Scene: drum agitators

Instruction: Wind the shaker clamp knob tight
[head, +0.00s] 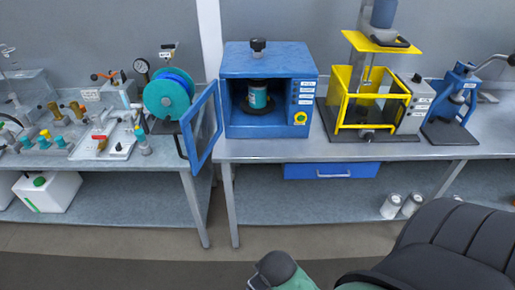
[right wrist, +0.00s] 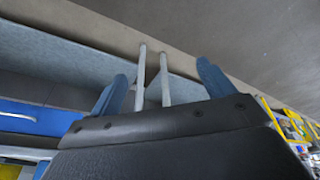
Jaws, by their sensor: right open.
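The shaker is a blue box (head: 237,62) on the bench in the head view, its hinged blue door (head: 202,128) swung open to the left. The clamp knob (head: 258,45) is black and stands on top of the box. A teal can with a pale label (head: 258,97) stands upright inside, under a dark clamp part. My right gripper (right wrist: 163,72) shows in the right wrist view with its two blue fingers spread apart and nothing between them. It points at the floor and bench legs, away from the knob. My left gripper is not in view.
A yellow-framed machine (head: 367,111) stands right of the shaker, with a blue lever press (head: 455,100) beyond. A teal reel (head: 167,98) stands left, near the open door. A blue drawer (head: 331,170) hangs under the bench. Bare bench top lies before the shaker.

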